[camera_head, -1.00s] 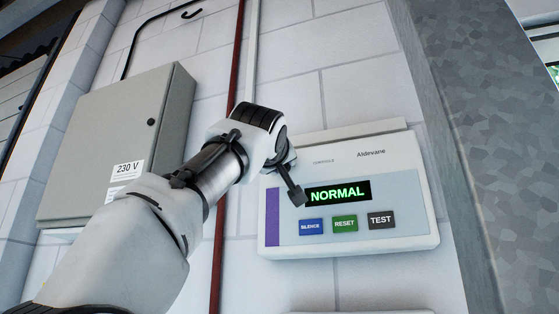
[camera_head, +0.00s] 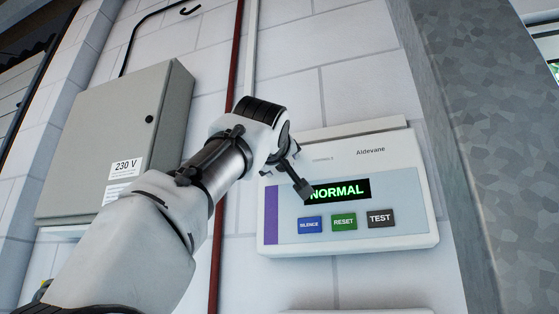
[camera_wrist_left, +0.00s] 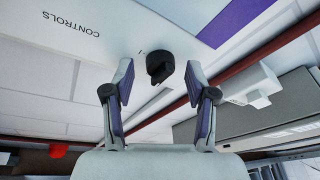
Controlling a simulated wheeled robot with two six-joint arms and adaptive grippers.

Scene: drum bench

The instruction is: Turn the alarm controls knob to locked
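The alarm panel (camera_head: 405,215) is a white box on the wall with a purple strip and a green NORMAL display (camera_head: 340,190). A black knob (camera_wrist_left: 159,66) shows in the left wrist view on the panel face marked CONTROLS, which appears upside down there. In the head view my left gripper hides the knob. My left gripper (camera_head: 286,178) is in front of the panel's upper left part, one finger overlapping the display's left end. In the left wrist view its fingers (camera_wrist_left: 159,80) are open, one on each side of the knob. I see no clear contact. My right gripper is out of view.
SILENCE (camera_head: 310,224), RESET (camera_head: 344,221) and TEST (camera_head: 381,218) buttons sit below the display. A grey 230 V cabinet (camera_head: 115,135) hangs to the left. A red pipe (camera_head: 236,60) runs up the wall between them. A grey metal column (camera_head: 475,130) stands right of the panel.

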